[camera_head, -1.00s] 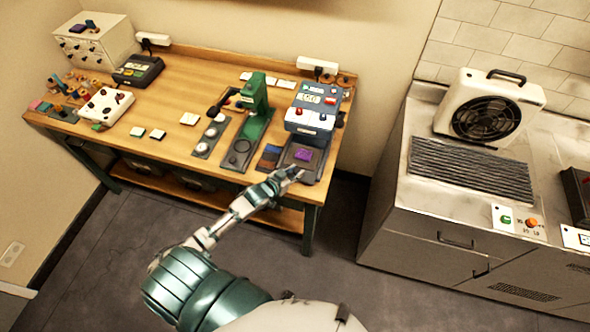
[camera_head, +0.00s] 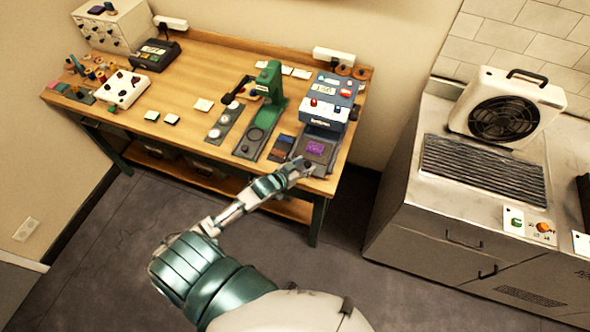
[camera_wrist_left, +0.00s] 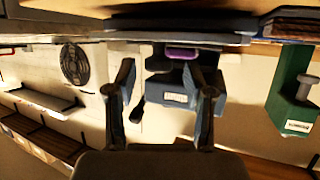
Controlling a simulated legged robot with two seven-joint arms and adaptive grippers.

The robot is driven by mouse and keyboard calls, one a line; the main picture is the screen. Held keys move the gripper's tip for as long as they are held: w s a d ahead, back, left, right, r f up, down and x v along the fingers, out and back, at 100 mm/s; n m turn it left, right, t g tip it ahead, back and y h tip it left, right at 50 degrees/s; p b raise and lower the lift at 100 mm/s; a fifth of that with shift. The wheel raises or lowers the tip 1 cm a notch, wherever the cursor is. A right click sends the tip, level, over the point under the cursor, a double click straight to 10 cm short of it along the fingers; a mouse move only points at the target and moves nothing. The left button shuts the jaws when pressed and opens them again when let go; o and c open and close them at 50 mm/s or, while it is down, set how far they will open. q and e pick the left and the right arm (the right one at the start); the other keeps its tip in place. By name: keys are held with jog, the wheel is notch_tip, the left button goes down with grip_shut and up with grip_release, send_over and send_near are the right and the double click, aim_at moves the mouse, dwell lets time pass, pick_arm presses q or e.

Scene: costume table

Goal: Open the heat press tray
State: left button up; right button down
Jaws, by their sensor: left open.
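The heat press (camera_head: 330,103) is a blue box with lights and buttons at the right end of the wooden table. Its dark tray (camera_head: 322,164) lies in front of the upper body, with a purple patch (camera_head: 315,149) on top. My left gripper (camera_head: 300,165) is at the tray's front left edge; I cannot tell if it touches. In the left wrist view the picture is upside down; the open fingers (camera_wrist_left: 162,75) are empty, with the press (camera_wrist_left: 172,92) and a purple piece (camera_wrist_left: 181,53) beyond them. My right gripper is not in view.
A green press (camera_head: 268,95) stands left of the heat press, with dark swatches (camera_head: 283,146) between. A grey cabinet (camera_head: 415,200) with a fan unit (camera_head: 503,110) stands to the right across a floor gap. The table's left middle holds small cards.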

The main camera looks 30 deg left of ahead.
pick_arm(q)
jog(key=v, duration=1)
jog(key=shift+s+a, duration=0.2)
jog(key=shift+s, duration=0.2)
jog(key=s+a+f+n+g+y+b, duration=0.15)
jog(key=s+f, duration=0.25)
jog(key=f, duration=0.7)
jog(key=s+a+f+g, duration=0.15)
jog(key=s+f, duration=0.25)
jog(key=f, duration=0.7)
jog(key=s+a+f+g+y+b, duration=0.1)
jog(key=s+f+g, duration=0.25)
jog(key=f, duration=0.85)
jog(key=s+d+f+g, duration=0.2)
jog(key=s+d+f, duration=0.2)
jog(key=s+f, duration=0.2)
jog(key=s+d+f+m+g+b, duration=0.1)
jog(key=s+d+f, duration=0.4)
jog(key=s, duration=0.6)
jog(key=s+d+f+m+g+b, duration=0.1)
jog(key=s+d+f, duration=0.3)
jog(key=s+f, duration=0.4)
jog(key=shift+s+d+f+g, duration=0.2)
jog(key=shift+s+f+g, duration=0.1)
jog(key=shift+s+g, duration=0.5)
jog(key=shift+w+h, duration=0.1)
jog(key=shift+h, duration=0.15)
